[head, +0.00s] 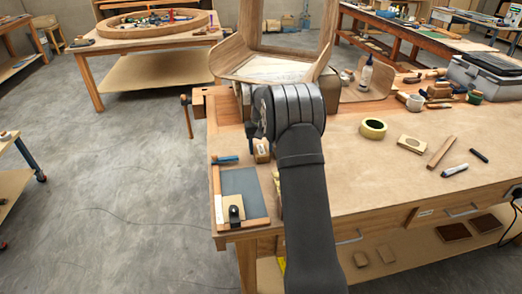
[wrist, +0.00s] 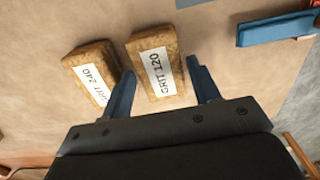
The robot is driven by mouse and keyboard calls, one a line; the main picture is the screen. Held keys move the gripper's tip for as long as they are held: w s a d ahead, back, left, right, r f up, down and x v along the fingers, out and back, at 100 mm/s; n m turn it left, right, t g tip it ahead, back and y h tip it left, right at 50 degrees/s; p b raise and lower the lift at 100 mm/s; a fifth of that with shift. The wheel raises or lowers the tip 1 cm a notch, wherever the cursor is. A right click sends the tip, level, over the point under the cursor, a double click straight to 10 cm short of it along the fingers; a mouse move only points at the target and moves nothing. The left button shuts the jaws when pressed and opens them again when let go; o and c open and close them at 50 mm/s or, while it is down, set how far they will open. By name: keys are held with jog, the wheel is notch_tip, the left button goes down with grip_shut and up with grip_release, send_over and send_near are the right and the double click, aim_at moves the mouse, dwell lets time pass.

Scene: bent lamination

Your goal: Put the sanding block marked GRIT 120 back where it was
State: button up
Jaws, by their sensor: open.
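The sanding block marked GRIT 120 (wrist: 155,65) is a brown, cork-like block with a white label. In the wrist view it lies on the bench top between the two fingers of my gripper (wrist: 159,68). The gripper is open, with a finger on each side of the block. A second block, marked GRIT 240 (wrist: 93,76), lies to its left, just outside the left finger. In the head view my arm hides the gripper. One small labelled block (head: 262,152) shows left of the arm; I cannot tell which it is.
A blue tool (wrist: 277,28) lies right of the blocks; it also shows in the head view (head: 225,159). A framed dark panel (head: 240,183) lies at the bench's left end. A curved wooden frame (head: 262,70) stands behind.

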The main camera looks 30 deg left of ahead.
aim_at(261, 149)
notch_tip(261, 149, up, 11)
jog(key=shift+f, duration=0.2)
dwell(0.3)
notch_tip(261, 149, down, 13)
jog(key=shift+r, duration=0.15)
notch_tip(261, 149, up, 3)
jog(key=shift+r, duration=0.75)
